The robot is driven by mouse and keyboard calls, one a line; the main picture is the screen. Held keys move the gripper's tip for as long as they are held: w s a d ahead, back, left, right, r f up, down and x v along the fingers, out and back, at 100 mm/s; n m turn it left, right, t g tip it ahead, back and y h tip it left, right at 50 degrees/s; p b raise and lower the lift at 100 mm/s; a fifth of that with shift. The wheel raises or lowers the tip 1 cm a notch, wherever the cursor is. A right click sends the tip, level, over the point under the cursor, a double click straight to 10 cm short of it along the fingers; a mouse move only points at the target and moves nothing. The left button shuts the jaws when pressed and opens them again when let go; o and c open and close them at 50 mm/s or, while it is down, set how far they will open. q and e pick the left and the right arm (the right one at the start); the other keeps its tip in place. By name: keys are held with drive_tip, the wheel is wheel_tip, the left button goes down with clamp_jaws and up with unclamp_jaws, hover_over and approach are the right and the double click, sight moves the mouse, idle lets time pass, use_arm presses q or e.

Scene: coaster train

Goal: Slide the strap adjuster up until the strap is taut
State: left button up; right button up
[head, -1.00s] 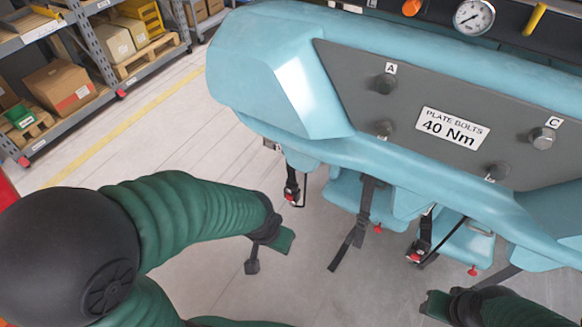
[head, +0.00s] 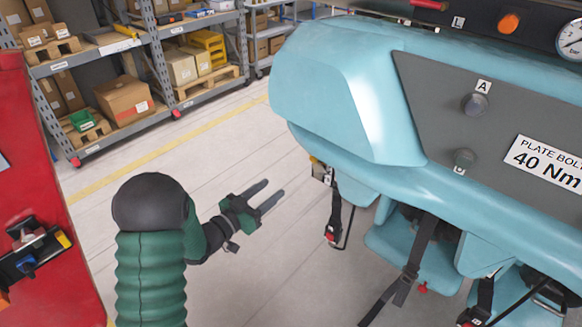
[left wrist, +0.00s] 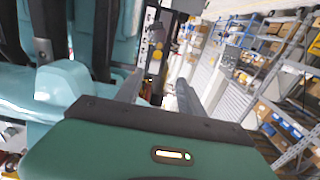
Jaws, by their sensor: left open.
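Dark straps hang below the teal coaster car (head: 340,100). One long strap (head: 425,245) hangs over a teal seat (head: 390,245), with a darker fitting (head: 402,287) low on it that may be the adjuster. Another dark strap (head: 334,210) with a red-ended buckle (head: 330,235) hangs nearer my left gripper. My left gripper (head: 274,188) is open and empty, left of the straps and apart from them. In the left wrist view its fingers (left wrist: 160,78) are spread, with dark straps (left wrist: 105,40) to their left. My right gripper is out of view.
A red cabinet (head: 50,200) stands at the left edge. Shelves with boxes (head: 125,100) stand at the back left. The grey floor (head: 240,130) between shelves and car is clear. A grey panel (head: 440,100) with bolts covers the car's side.

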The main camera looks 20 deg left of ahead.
use_arm(q)
approach(312, 159)
drive_tip(key=x, duration=0.8)
drive_tip(key=shift+w+a+f, duration=0.1)
drive_tip(key=shift+a+f, duration=0.1)
drive_tip(key=shift+w+d, duration=0.15)
drive_tip(key=shift+d, duration=0.15)
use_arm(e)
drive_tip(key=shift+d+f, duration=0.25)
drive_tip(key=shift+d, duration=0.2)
use_arm(q)
drive_tip(key=shift+r, duration=0.1)
drive_tip(key=shift+c, duration=0.5)
